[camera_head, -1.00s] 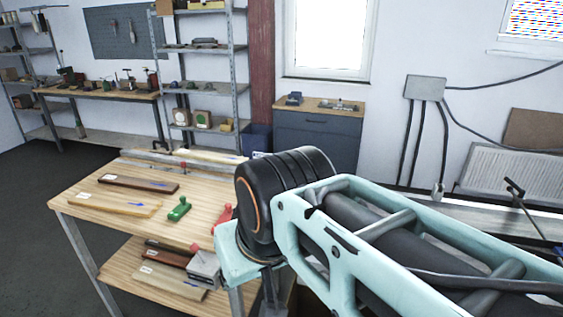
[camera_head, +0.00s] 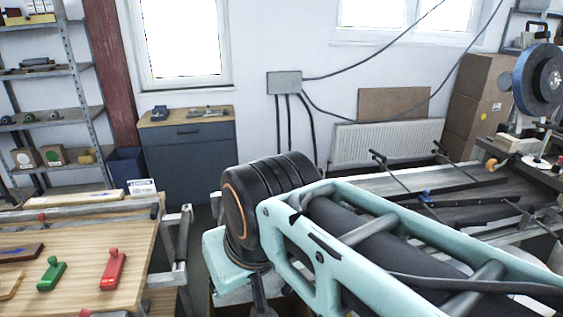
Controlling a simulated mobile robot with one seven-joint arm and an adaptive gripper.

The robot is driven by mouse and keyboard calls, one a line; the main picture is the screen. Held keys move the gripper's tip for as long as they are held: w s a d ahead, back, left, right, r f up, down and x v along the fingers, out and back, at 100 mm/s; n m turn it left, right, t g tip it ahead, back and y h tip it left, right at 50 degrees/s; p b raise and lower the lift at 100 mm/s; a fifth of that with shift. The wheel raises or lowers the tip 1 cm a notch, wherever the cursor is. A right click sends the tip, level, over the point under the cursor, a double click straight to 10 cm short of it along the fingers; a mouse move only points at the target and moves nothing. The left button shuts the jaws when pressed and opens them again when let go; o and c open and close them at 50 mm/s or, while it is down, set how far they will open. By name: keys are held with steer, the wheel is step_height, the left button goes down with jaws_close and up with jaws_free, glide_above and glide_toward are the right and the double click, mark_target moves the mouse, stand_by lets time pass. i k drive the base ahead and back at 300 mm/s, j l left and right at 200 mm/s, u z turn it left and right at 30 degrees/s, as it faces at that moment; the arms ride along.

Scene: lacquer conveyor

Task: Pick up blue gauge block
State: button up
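I cannot clearly make out a blue gauge block. A small blue item (camera_head: 425,196) shows among the dark rails of the conveyor on the right, too small to identify. Another small dark bluish item (camera_head: 159,113) sits on top of the grey cabinet. My arm crosses the lower middle and right of the view, with its black joint in front of the gap between the wooden table and the conveyor. My gripper's fingers do not show in this view.
A wooden table (camera_head: 100,240) at lower left bears a green stamp-like handle (camera_head: 51,274) and a red one (camera_head: 113,268). A grey cabinet (camera_head: 190,155) stands by the wall. The conveyor (camera_head: 470,207) runs along the right, with a blue reel (camera_head: 537,80) and cardboard boxes (camera_head: 485,105) behind.

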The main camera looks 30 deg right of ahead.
mark_target(424, 198)
steer(key=z, duration=2.1)
steer(key=k, duration=0.15)
steer(key=k+j+u, duration=0.1)
steer(key=k+u, duration=0.35)
steer(key=u, duration=1.25)
steer(key=l+u, duration=0.15)
steer(key=l, duration=2.15)
